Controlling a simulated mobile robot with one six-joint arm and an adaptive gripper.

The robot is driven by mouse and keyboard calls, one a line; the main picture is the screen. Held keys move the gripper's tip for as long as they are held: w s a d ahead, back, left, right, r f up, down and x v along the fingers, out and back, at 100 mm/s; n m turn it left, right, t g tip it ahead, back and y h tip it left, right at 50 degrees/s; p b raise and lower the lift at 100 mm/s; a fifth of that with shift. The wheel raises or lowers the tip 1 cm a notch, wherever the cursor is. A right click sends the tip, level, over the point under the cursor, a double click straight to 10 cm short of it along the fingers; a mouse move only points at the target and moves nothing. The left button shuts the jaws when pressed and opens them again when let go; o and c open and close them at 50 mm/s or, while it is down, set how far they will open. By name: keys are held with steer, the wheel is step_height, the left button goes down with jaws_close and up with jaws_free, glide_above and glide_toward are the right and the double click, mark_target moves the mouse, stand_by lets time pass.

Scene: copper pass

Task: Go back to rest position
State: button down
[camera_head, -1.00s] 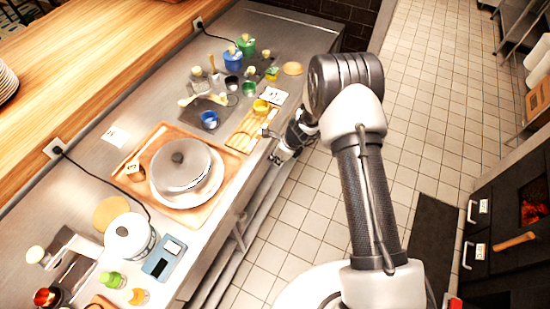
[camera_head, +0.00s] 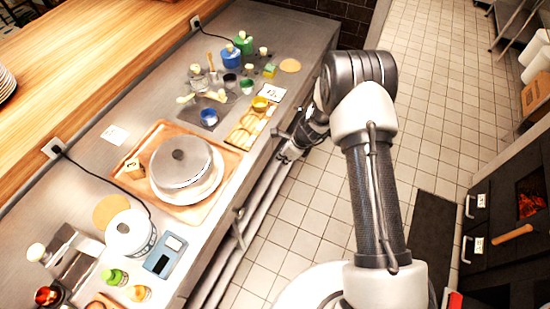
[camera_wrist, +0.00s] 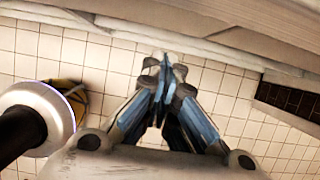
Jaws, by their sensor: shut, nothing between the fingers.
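My gripper (camera_wrist: 165,68) is shut and empty in the wrist view, its fingertips together above the tiled floor. In the head view my gripper (camera_head: 281,157) is small and partly dark, just off the front edge of the steel counter (camera_head: 120,160). My arm reaches up from the bottom and bends at a large dark joint, with the wrist angled down to the left. Nothing hangs from the fingers.
On the counter are a wooden tray (camera_head: 216,208) with a lidded pot (camera_head: 181,162), a blue scale (camera_head: 165,256), a bamboo mat (camera_head: 240,137) and several small jars. The counter's front edge with rails runs beside my gripper.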

steer(key=p+v, duration=0.2)
steer(key=v, duration=0.8)
steer(key=shift+p, duration=0.4)
steer(key=s+d+r+n, duration=0.1)
steer(key=s+r+n, duration=0.25)
steer(key=r, duration=0.45)
steer(key=s+d+r+n+t+b, duration=0.15)
steer(key=r+n, duration=0.25)
steer(key=r, duration=0.4)
steer(key=s+r+n, duration=0.3)
steer(key=r, duration=0.5)
steer(key=s+d+r+n+h, duration=0.1)
steer(key=s+d+r+n, duration=0.2)
steer(key=s, duration=0.4)
steer(key=s+d+r+n+t+h, duration=0.1)
steer(key=s+d+r+n, duration=0.1)
steer(key=s+n, duration=0.3)
steer(key=s+d+r+n+h, duration=0.2)
steer(key=s+d+r+n, duration=0.1)
steer(key=s, duration=0.7)
steer(key=shift+d+r+n+b, duration=0.3)
steer(key=shift+d+n+b, duration=0.1)
steer(key=shift+d+n, duration=0.05)
steer(key=shift+t, duration=0.25)
